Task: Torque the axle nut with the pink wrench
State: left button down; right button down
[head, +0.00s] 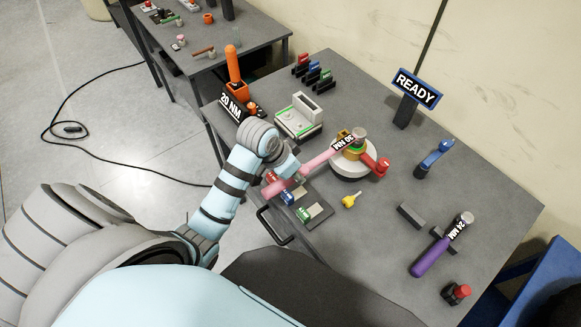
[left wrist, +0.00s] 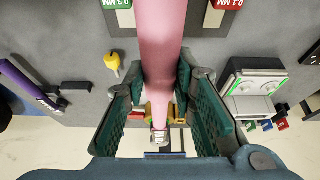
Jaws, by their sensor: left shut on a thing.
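The pink wrench (head: 314,162) has a long handle, a label reading "30 NM" and a silver head. My left gripper (head: 291,170) is shut on its handle; in the left wrist view the pink handle (left wrist: 160,45) runs between the green-padded fingers. The wrench's silver head (head: 360,134) is at the far side of the hub (head: 349,170), a white round base with gold and green rings and a red arm (head: 377,165). The axle nut is not clearly visible, and I cannot tell whether the head is seated on it. My right gripper is not in view.
A yellow key (head: 351,200) lies before the hub. A tester (head: 298,118) with a green-edged panel and an orange-handled tool (head: 234,68) stand at left. A READY sign (head: 416,88) stands behind.

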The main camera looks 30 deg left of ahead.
pick_arm(q)
jog(key=shift+r, duration=0.15)
jog(key=shift+r, duration=2.35)
